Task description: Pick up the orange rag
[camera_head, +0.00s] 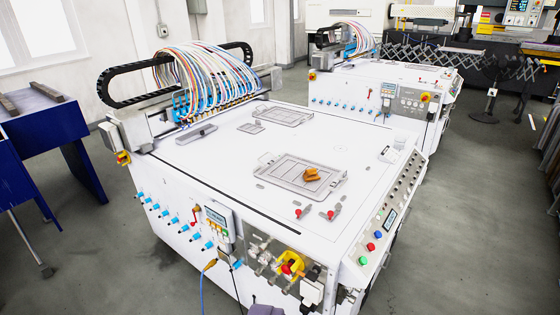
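The orange rag (312,174) is a small, crumpled orange-brown piece. It lies on the right part of a flat grey framed plate (279,175) on the white top of the near machine. Nothing covers it. My gripper's fingers do not show in this view. A small grey-purple shape (266,310) pokes in at the bottom edge, and I cannot tell what it is. The rag lies well ahead of the camera, with nothing touching it from above.
The near machine (225,180) carries a hose-filled gantry (205,85) at its back left and a button panel (385,225) along its right. Two red-knobbed clamps (298,212) stand in front of the plate. A blue bench (40,130) is left. Grey floor (465,230) is open at right.

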